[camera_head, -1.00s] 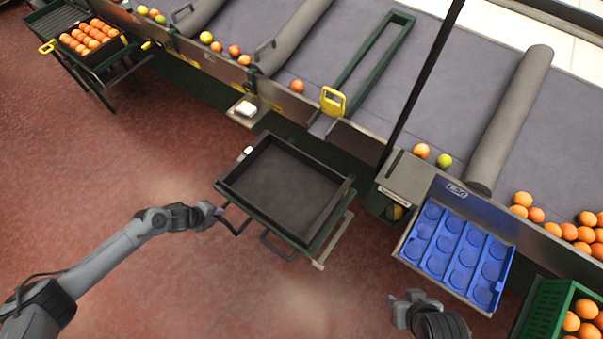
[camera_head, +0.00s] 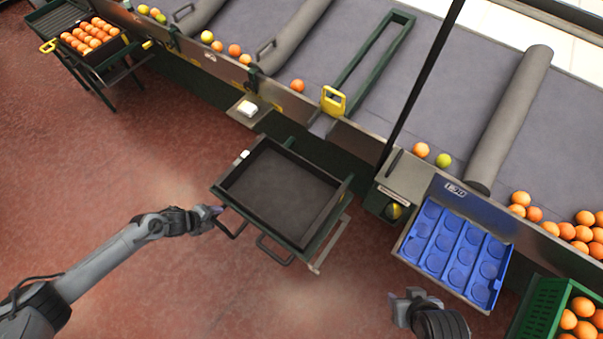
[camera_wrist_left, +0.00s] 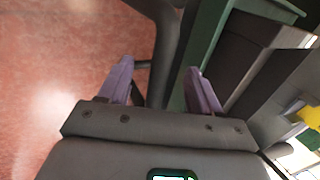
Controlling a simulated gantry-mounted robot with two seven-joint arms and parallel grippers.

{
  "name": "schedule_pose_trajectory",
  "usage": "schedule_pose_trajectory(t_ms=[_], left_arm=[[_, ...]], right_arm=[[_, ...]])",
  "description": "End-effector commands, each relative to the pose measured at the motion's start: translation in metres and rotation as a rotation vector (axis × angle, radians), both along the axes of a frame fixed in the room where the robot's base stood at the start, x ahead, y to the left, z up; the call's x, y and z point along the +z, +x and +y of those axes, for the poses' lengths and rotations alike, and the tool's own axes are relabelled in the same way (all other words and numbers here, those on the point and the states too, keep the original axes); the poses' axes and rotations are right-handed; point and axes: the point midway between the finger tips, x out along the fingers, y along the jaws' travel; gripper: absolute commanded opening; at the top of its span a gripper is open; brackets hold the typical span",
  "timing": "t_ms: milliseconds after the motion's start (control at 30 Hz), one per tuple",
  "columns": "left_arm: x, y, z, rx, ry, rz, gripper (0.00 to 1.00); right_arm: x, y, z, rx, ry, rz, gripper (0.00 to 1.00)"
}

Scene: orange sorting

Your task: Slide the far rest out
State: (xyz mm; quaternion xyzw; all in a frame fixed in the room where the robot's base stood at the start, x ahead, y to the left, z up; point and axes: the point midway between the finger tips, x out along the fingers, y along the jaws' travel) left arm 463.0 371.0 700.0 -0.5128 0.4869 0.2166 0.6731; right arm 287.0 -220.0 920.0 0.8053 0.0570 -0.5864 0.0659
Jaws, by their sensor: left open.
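The rest is a green-framed stand (camera_head: 338,205) at the conveyor's near side, carrying an empty black tray (camera_head: 280,190). A dark bar handle (camera_head: 236,232) sticks out at its left corner. My left gripper (camera_head: 214,212) is at this handle, its purple fingers apart. In the left wrist view, the open fingers (camera_wrist_left: 160,85) stand on either side of the dark handle bar (camera_wrist_left: 166,50), and the green frame (camera_wrist_left: 205,40) lies just beyond. My right gripper (camera_head: 400,304) is near the bottom, below the blue tray; its finger gap is too small to judge.
A blue cupped tray (camera_head: 457,248) stands right of the rest, with a green crate of oranges (camera_head: 545,308) beyond it. Another stand with an orange-filled tray (camera_head: 90,40) is at the far left. The conveyor (camera_head: 410,90) runs behind. The red floor (camera_head: 130,170) is clear.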

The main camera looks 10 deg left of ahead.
Motion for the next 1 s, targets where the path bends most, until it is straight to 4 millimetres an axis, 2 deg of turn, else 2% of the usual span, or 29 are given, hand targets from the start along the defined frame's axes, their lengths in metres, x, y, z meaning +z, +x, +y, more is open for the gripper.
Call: schedule_pose_trajectory(t_ms=[267,1000], left_arm=[[0.013,0.000,0.000,0.000,0.000,0.000,0.64],[0.069,0.000,0.000,0.000,0.000,0.000,0.64]], right_arm=[[0.012,0.000,0.000,-0.001,0.001,0.000,0.43],[0.064,0.000,0.002,-0.006,0.010,-0.001,0.43]])
